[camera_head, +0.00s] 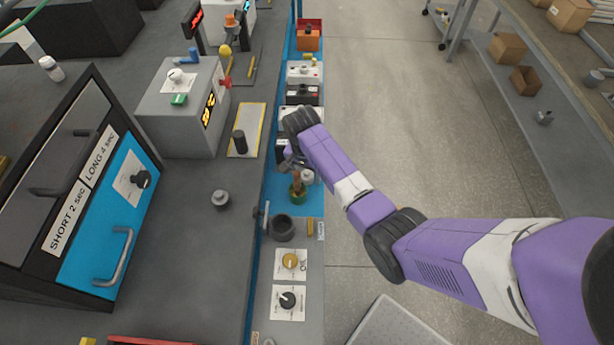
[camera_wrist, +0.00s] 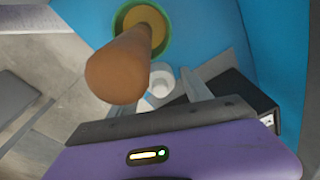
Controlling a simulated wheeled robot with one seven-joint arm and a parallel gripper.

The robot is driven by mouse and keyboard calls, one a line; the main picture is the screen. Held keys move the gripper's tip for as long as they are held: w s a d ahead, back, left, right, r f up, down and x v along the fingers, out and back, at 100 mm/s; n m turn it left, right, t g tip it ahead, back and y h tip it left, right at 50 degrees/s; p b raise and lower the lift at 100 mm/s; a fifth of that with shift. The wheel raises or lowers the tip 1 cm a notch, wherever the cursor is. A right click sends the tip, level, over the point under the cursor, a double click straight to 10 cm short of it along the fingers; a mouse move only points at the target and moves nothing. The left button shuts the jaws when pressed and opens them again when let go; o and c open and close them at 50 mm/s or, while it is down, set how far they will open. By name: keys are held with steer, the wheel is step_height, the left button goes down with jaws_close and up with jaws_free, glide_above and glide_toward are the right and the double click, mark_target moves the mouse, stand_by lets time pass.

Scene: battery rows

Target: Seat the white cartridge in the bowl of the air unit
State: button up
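A small white cylinder, which looks like the cartridge (camera_head: 307,176), is by my gripper (camera_head: 291,164) over the blue strip. In the wrist view the white piece (camera_wrist: 160,82) shows between my fingers (camera_wrist: 172,98), partly covered by a brown cylinder (camera_wrist: 118,68). My fingers look apart, with no clear contact on the white piece.
Yellow and black knobs on white plates (camera_head: 290,262) sit at the strip's near end. A grey block (camera_head: 182,108) and a blue-fronted box with a handle (camera_head: 110,230) stand on the bench at left. The floor (camera_head: 400,130) to the right is open, with a shelf (camera_head: 560,90) beyond.

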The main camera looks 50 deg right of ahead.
mark_target(307, 172)
jaws_close()
steer(key=shift+r, duration=0.1)
step_height(307, 172, up, 20)
steer(key=p, duration=0.3)
stand_by(0.3)
